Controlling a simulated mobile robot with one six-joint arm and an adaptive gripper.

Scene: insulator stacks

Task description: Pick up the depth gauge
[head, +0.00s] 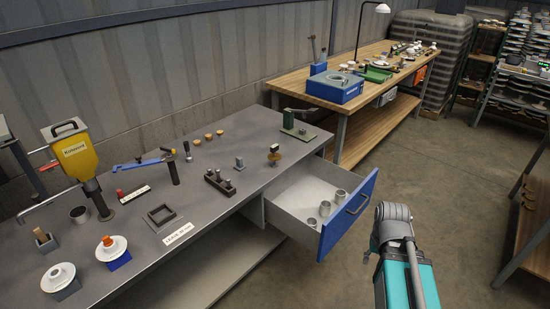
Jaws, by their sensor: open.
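I cannot single out the depth gauge for sure at this size. One candidate is a small upright tool with a dark head (274,149) by a brown round piece, near the right end of the grey bench (225,150). Another is a thin dark upright tool (188,151) near the middle of the bench. Part of my teal and grey arm shows at the lower right, beside the open drawer. My gripper's fingers do not show.
The drawer (355,214), blue-fronted and holding several grey rings, juts out from the bench. A dark block with pegs (219,184) and a green stand (298,128) occupy the bench.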

